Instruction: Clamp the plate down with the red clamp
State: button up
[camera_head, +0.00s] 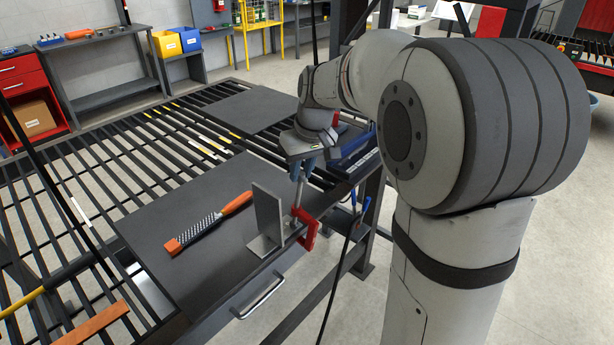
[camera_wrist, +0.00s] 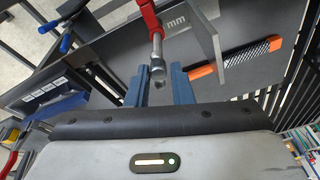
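The red clamp (camera_head: 307,228) sits at the front edge of the dark work plate, beside a grey metal angle plate (camera_head: 268,212). The angle plate has an upright wall and a flat foot on the work surface. In the wrist view the clamp's red body (camera_wrist: 149,14) and silver screw (camera_wrist: 157,45) point toward my gripper, and the angle plate (camera_wrist: 198,30) stands to their right. My gripper (camera_head: 299,176) is above the clamp, fingers down. In the wrist view its blue fingers (camera_wrist: 158,76) are apart, with the screw's end between or just beyond the tips; contact cannot be told.
An orange-handled rasp (camera_head: 209,223) lies on the dark work surface (camera_head: 160,215) left of the angle plate. A slatted bench (camera_head: 90,170) surrounds it. A drawer handle (camera_head: 258,297) projects at the front. A blue-handled tool (camera_head: 361,207) is right of the clamp.

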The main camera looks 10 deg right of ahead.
grip_shut()
jog(key=m+p, duration=0.1)
jog(key=m, duration=0.2)
jog(key=shift+r, duration=0.1)
jog(key=m+p, duration=0.2)
jog(key=m, duration=0.3)
jog(key=shift+d+m, duration=0.1)
jog(key=shift+m, duration=0.2)
jog(key=m, duration=0.3)
jog(key=shift+m+p, duration=0.3)
jog(key=shift+p, duration=0.05)
